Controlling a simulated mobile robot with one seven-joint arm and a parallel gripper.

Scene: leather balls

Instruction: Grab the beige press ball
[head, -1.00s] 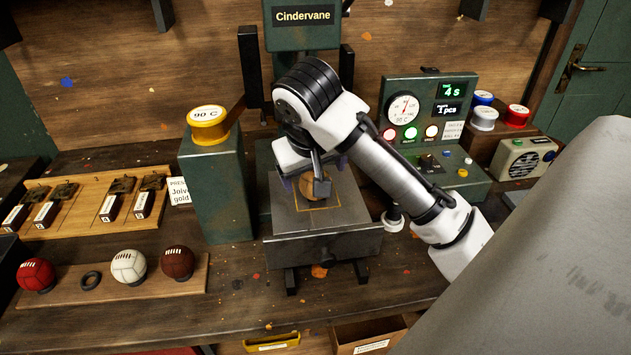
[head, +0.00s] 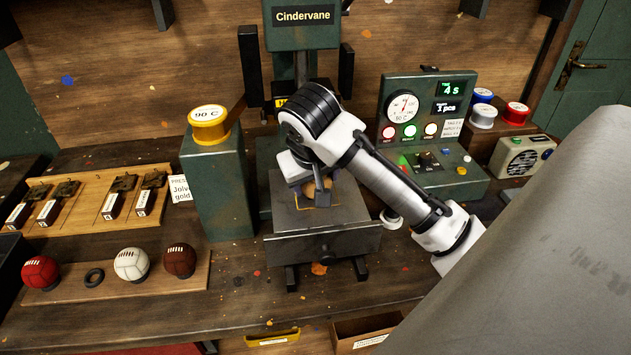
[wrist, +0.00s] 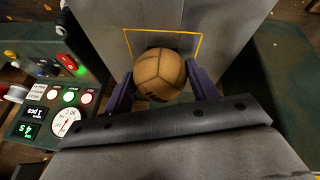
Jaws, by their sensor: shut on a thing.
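The beige press ball (wrist: 160,73) is a tan, panelled ball with a dark mark on it. It sits between the two fingers of my gripper (wrist: 155,85), which is shut on it in the wrist view. In the head view the ball (head: 318,188) is partly hidden behind a finger of my gripper (head: 317,192). The ball is over the grey press plate (head: 345,215), at the yellow outlined square. I cannot tell whether it touches the plate.
The Cindervane press (head: 302,22) stands behind my gripper. A green post with a yellow-capped dial (head: 208,125) is on the left, and a control panel (head: 430,130) on the right. Red, white and brown balls rest on a wooden board (head: 190,282) at front left.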

